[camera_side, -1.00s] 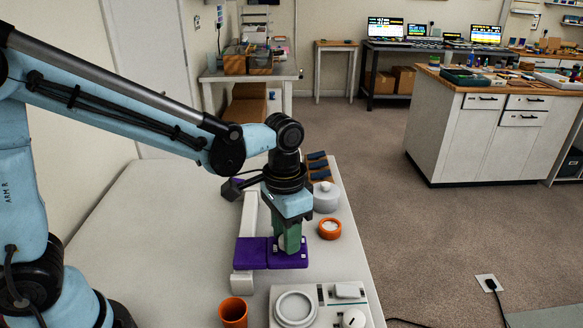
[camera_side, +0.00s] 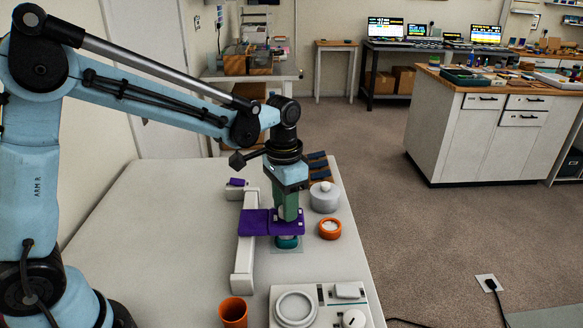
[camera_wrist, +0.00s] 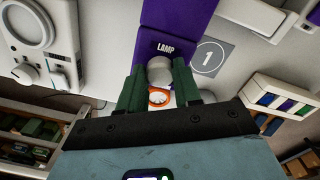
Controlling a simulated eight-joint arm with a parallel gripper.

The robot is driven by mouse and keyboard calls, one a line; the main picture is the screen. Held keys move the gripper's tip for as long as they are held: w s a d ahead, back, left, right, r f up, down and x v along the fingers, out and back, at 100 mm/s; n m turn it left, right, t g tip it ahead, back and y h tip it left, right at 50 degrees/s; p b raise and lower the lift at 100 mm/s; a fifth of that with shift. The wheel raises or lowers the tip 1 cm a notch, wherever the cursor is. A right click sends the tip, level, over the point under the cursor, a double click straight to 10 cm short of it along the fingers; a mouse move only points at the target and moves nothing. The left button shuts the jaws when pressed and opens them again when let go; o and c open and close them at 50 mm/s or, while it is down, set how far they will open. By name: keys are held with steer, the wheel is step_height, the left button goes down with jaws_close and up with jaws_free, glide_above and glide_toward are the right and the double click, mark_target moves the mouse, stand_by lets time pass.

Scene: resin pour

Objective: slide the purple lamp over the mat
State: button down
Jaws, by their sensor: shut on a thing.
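The purple lamp (camera_side: 255,222) is a flat arm lying across a white rail (camera_side: 243,262), reaching out to the right. In the wrist view the lamp (camera_wrist: 176,22) carries the word LAMP and a grey knob (camera_wrist: 159,68). My gripper (camera_side: 288,215) is shut on that knob, one green finger on each side. In the wrist view a grey square marked 1 (camera_wrist: 208,59) lies beside the lamp.
An orange dish (camera_side: 330,229) and a lidded grey pot (camera_side: 324,198) stand close right of the lamp. An orange cup (camera_side: 233,311) and a white device with a round plate (camera_side: 320,308) stand at the near end. The table's left part is clear.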

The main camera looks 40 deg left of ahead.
steer(key=c, duration=0.8)
jaws_free()
step_height(320, 180, up, 12)
steer(key=shift+a+r, duration=0.1)
steer(key=shift+a, duration=0.05)
steer(key=n+t, duration=0.2)
steer(key=t, duration=0.1)
glide_toward(280, 208)
step_height(280, 208, up, 3)
steer(key=s+a, duration=0.2)
steer(key=s, duration=0.1)
steer(key=s+f+t, duration=0.1)
steer(key=s+a+f+n+t, duration=0.1)
steer(key=s+f, duration=0.1)
steer(key=s+f+t, duration=0.2)
steer(key=shift+s+a+f+n, duration=0.2)
steer(key=shift+a+f+n, duration=0.05)
steer(key=shift+a+n, duration=0.1)
